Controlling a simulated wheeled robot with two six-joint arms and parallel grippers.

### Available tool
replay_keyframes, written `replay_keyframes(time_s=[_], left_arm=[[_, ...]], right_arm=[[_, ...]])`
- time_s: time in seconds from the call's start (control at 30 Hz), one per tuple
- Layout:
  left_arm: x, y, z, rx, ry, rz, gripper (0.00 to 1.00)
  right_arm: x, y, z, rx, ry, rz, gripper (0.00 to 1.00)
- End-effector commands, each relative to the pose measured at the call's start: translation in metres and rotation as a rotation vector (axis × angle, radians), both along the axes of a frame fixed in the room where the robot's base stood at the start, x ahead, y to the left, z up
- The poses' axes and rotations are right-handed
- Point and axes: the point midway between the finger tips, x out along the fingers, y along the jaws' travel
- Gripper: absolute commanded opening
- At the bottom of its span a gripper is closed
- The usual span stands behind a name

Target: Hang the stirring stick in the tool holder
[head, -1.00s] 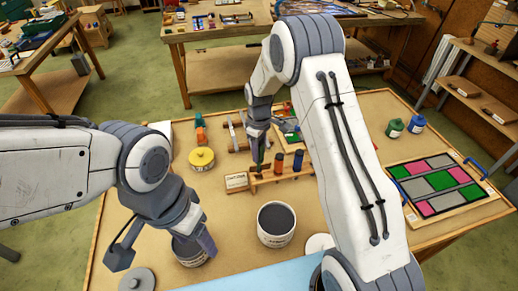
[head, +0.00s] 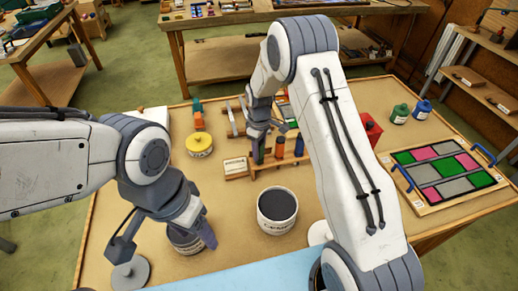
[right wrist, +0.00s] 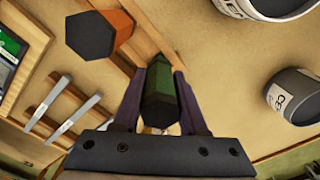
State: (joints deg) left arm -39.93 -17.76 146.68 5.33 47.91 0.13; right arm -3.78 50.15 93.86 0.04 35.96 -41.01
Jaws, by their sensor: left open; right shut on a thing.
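The wooden tool holder (head: 284,163) stands mid-table, with an orange-handled tool (head: 279,147) and a blue-handled tool (head: 299,145) upright in it. My right gripper (head: 262,147) is at its left end, shut on a dark green handle, which I take to be the stirring stick (right wrist: 160,95). In the right wrist view the green handle is between both fingers, and the orange handle (right wrist: 98,36) is beside it. The stick's lower part is hidden, so I cannot tell whether it is seated in a slot. My left gripper (head: 203,236) is open and empty above a can (head: 184,242).
A large pot of dark content (head: 277,210) stands in front of the holder. A yellow-lidded tin (head: 199,146) and a small sign (head: 235,167) are to its left. The leaded panel (head: 443,175), a red container (head: 369,129) and green and blue bottles are at right.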

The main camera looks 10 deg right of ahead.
Motion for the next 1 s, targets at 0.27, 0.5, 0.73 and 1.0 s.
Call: replay_keyframes(time_s=[0.27, 0.5, 0.73, 1.0], left_arm=[[0.0, 0.0, 0.0, 0.0, 0.0, 0.0, 0.63], [0.0, 0.0, 0.0, 0.0, 0.0, 0.0, 0.63], [0.0, 0.0, -0.002, 0.0, 0.0, 0.0, 0.63], [0.0, 0.0, -0.019, 0.0, 0.0, 0.001, 0.63]], right_arm=[[0.0, 0.0, -0.001, 0.0, 0.0, 0.0, 0.0], [0.0, 0.0, 0.0, 0.0, 0.0, 0.0, 0.77], [0.001, 0.0, 0.003, 0.0, -0.001, 0.0, 0.77], [0.002, 0.0, 0.046, 0.0, -0.007, 0.0, 0.77]])
